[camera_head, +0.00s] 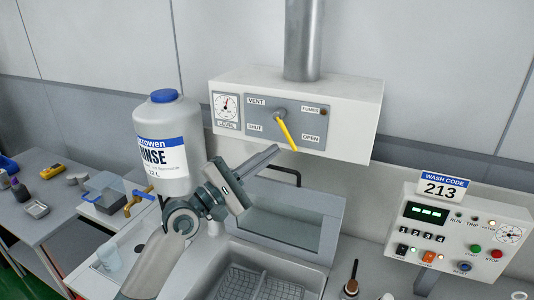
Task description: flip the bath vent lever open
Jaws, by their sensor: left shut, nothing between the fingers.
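The vent lever (287,132) has a yellow handle on a grey hub, on a panel marked VENT, of a white wall box (350,108). Its handle points down and slightly right, between the SHUT label at left and the OPEN label at right. My left gripper (276,150) is shut and empty, its fingertips pointing up and right. In the picture they are just left of and below the lever's tip; I cannot tell whether they touch it. My right gripper is not in view.
A white RINSE bottle (165,125) with a blue cap stands left of the box, behind my arm. A bath (240,257) with a raised clear lid (290,220) lies below. A control panel (465,245) stands at right. A grey pipe (302,40) rises from the box.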

